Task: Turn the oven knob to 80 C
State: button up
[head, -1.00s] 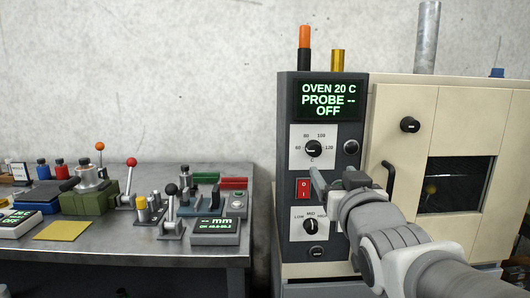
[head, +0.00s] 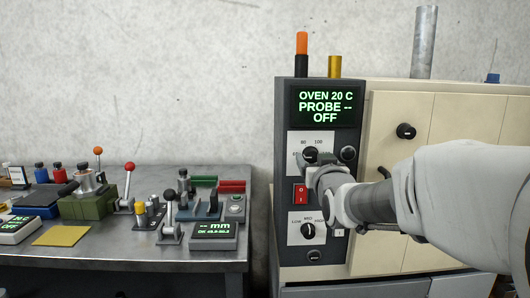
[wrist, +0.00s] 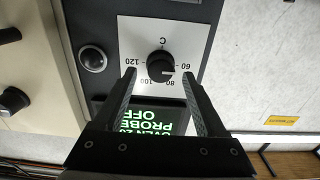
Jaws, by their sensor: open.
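The oven temperature knob (head: 310,152) is black, on a white dial plate below the green display, and is partly hidden by my gripper in the head view. In the wrist view, turned upside down, the knob (wrist: 160,66) shows fully, with marks 60, 80, 100 and 120. Its pale pointer line points towards the 60 side. My gripper (wrist: 159,76) is open, with one fingertip to each side of the knob in the picture. I cannot tell whether the fingers reach past its face. The display (head: 326,104) reads OVEN 20 C, PROBE --, OFF.
A red switch (head: 300,194) and a LOW/MED/HIGH knob (head: 308,230) sit below on the panel. A round black button (head: 348,153) is right of the dial. The cream oven door (head: 455,120) is at right. A cluttered metal bench (head: 110,255) is at left.

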aim_at(311, 156)
jog(key=shift+w, duration=1.1)
grip_shut()
